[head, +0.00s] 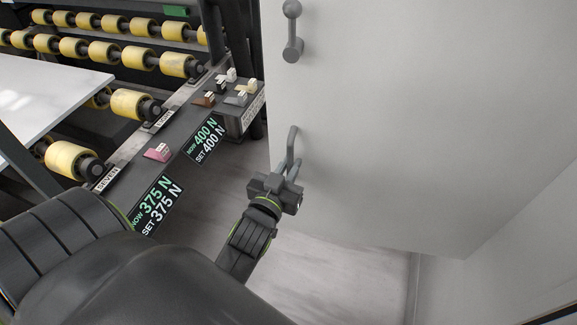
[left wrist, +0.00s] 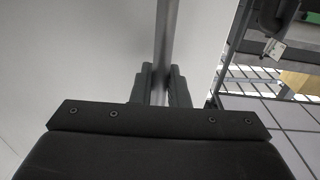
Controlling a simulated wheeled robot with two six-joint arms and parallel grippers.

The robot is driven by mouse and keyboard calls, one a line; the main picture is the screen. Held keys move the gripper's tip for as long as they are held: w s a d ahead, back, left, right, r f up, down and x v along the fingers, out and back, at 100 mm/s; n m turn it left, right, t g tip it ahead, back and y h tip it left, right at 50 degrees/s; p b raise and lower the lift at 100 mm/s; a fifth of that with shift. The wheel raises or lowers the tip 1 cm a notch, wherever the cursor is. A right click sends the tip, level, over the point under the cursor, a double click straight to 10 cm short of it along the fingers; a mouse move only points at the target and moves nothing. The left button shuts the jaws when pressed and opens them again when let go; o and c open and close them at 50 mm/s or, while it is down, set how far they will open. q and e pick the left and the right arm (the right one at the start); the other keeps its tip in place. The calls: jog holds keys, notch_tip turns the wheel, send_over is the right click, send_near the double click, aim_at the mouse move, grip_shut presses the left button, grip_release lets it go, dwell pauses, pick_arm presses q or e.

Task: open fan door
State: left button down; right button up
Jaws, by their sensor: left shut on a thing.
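A large white door panel (head: 420,120) fills the right of the head view and hangs above a pale floor. A grey bar handle (head: 292,143) sticks out near its lower left edge. My left gripper (head: 288,172) is at the lower part of this handle, shut on it. In the left wrist view the bar (left wrist: 162,60) runs up from between the two dark fingers (left wrist: 160,88), with the white panel behind it. A second grey fitting (head: 292,32) is higher on the same edge. My right gripper is not in view.
A roller rack with yellow rollers (head: 128,104) stands at the left, beside a white board (head: 45,95). A dark rail with coloured blocks (head: 157,152) and force displays (head: 155,205) runs close to the door's left edge. Floor (head: 345,260) is bare below the door.

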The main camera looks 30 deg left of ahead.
pick_arm(q)
jog(key=c, duration=1.5)
grip_release()
jog(key=shift+w+d, duration=0.1)
jog(key=s+p, duration=0.3)
jog(key=s+d+p, duration=0.1)
jog(key=s, duration=0.1)
jog(key=shift+s+r+p, duration=0.25)
jog(key=shift+p, duration=0.1)
jog(key=shift+s+d+f+p, duration=0.15)
jog(key=shift+s+p, duration=0.25)
jog(key=shift+s, duration=0.1)
jog(key=shift+s+d+f+p, duration=0.1)
jog(key=shift+s+p, duration=0.3)
jog(key=shift+s, duration=0.05)
